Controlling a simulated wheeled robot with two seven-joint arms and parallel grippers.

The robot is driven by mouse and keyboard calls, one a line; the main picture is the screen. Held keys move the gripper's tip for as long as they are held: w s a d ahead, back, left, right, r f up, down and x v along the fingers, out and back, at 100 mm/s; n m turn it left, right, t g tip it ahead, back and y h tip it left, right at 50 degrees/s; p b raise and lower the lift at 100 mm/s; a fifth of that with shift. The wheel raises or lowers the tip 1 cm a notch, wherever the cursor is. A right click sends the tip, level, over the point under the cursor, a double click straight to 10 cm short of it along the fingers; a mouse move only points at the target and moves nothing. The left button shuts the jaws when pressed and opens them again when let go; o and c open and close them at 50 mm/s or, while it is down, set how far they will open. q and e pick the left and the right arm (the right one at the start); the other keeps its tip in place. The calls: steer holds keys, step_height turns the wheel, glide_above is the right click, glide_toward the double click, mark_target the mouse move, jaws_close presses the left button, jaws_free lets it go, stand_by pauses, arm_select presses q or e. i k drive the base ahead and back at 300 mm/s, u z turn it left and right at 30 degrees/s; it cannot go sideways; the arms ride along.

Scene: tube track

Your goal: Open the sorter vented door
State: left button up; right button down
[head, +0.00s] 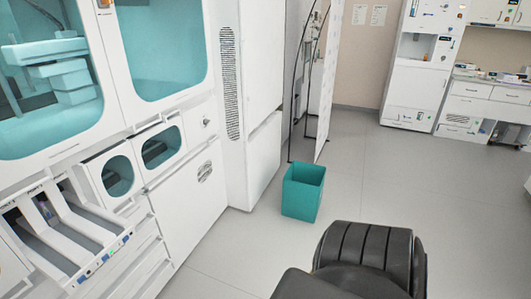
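The white sorter (117,70) stands along the left side of the head view, with teal windows above and drawers and trays below. A low white door panel (185,215) with a small rounded vent (205,172) near its top is on its front and looks shut, flush with the body. Right of it, a tall narrow white section carries a long vertical vent grille (230,82); it also looks closed. I cannot tell for sure which of these is the vented door. Neither of my grippers shows in this view.
A teal bin (303,190) stands on the floor right of the sorter, near a thin upright panel (329,80). White cabinets (408,85) and a counter (485,103) are at the back right. The grey floor (430,185) between is mostly clear. A dark ribbed shape, perhaps mine, hides the bottom centre.

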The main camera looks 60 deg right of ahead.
mark_target(185, 204)
steer(key=z, duration=2.05)
steer(key=i, duration=1.5)
steer(key=z, duration=0.65)
